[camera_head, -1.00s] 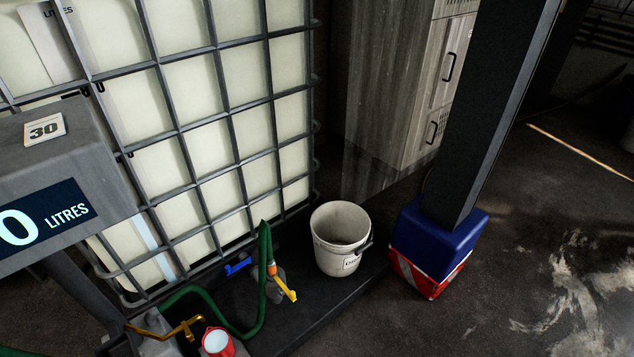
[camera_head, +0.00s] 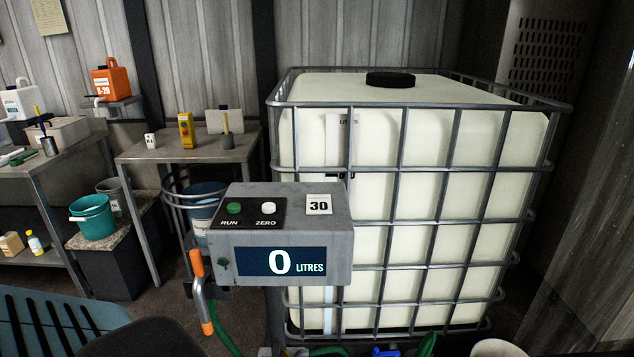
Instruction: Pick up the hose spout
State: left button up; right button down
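The hose spout (camera_head: 201,291) appears to be the grey metal piece with an orange grip at the top and an orange tip at the bottom. It hangs steeply tilted at the left side of the grey meter box (camera_head: 338,240). A green hose (camera_head: 224,338) shows just below and to its right, running out of the bottom of the picture. How the hose joins the spout is not clear. The meter display reads 0 litres. Neither of my grippers is in view.
A white caged tank (camera_head: 465,255) stands behind the meter. A bench (camera_head: 190,147) with small containers stands at the back left, near a teal bucket (camera_head: 92,217). A white bucket rim (camera_head: 497,348) shows at the bottom edge.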

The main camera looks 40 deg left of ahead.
aim_at(202, 272)
jog(key=u, duration=2.05)
jog(key=i+j+z, duration=0.25)
jog(key=j, duration=0.35)
jog(key=j+z, duration=0.25)
jog(key=j, duration=0.35)
jog(key=i+j+z, duration=0.1)
jog(key=j+z, duration=0.15)
jog(key=j, duration=0.45)
